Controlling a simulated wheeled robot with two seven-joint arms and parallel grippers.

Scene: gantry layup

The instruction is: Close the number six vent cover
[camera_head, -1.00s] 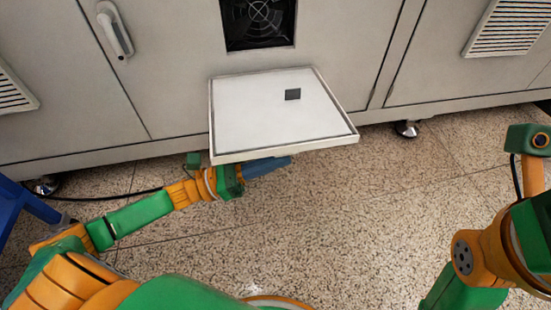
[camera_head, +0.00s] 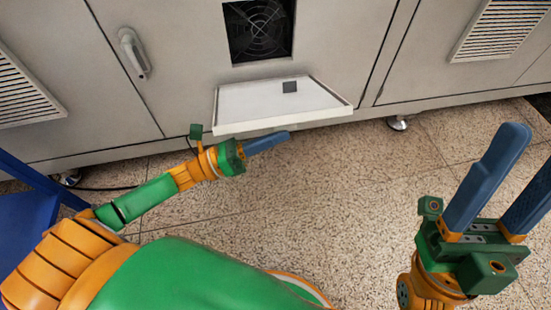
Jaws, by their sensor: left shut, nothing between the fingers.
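The vent cover (camera_head: 275,101) is a pale flat panel with a small dark square on its face. It stands out from the cabinet below a dark square opening (camera_head: 260,28) with a fan inside, and is not flush with the cabinet. No number is readable on it. My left gripper (camera_head: 286,135) is shut and empty, just below the cover's near edge; I cannot tell whether it touches the cover. My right gripper (camera_head: 532,160) is at the right, its blue fingers apart, well away from the cover.
The pale cabinet front (camera_head: 180,60) has a door handle (camera_head: 134,53) on the left and slatted vents at left (camera_head: 25,92) and right (camera_head: 500,28). A blue object (camera_head: 28,205) stands at the left edge. The speckled floor in the middle is clear.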

